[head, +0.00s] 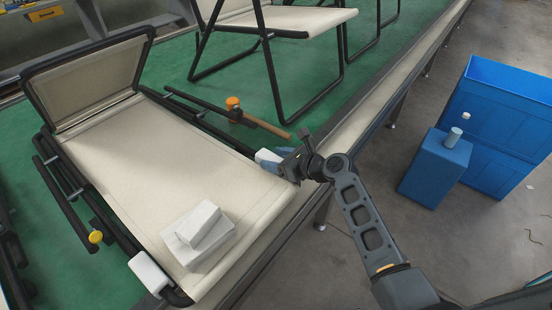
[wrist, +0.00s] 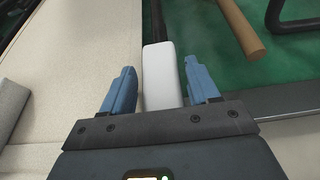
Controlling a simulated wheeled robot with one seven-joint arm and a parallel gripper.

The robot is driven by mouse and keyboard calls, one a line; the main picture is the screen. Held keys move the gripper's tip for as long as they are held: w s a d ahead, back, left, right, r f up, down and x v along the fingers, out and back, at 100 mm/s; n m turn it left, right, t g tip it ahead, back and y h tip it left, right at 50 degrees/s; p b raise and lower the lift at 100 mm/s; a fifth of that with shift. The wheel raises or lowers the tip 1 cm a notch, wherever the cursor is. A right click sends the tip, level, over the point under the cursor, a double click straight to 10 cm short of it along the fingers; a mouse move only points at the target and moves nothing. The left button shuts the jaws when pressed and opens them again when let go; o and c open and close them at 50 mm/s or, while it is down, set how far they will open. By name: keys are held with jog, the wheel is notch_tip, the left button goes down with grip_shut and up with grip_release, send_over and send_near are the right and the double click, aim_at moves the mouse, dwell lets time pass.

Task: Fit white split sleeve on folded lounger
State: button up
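The lounger (head: 165,170) lies folded on the green bench, its beige fabric facing up. A white sleeve (wrist: 161,75) sits at the end of a black frame tube on the lounger's right side; it also shows beside my gripper in the head view (head: 262,155). My gripper (head: 274,160) has its blue fingers on either side of this sleeve, with narrow gaps visible in the wrist view (wrist: 160,82). The fingers look open. A second white sleeve (head: 150,273) is around the tube at the lounger's near left corner. The sleeves' splits are not visible.
White blocks (head: 198,240) are stacked on the lounger's near end. An orange-knobbed part (head: 233,103) and wooden handle (head: 268,127) lie beyond my gripper. Another lounger (head: 290,20) stands behind. Blue crates (head: 500,120) and a blue box (head: 433,170) stand on the floor at right.

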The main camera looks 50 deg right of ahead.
jog(key=o, duration=0.3)
jog(key=v, duration=0.7)
jog(key=shift+s+r, duration=0.2)
jog(key=shift+s, duration=0.15)
dwell(0.3)
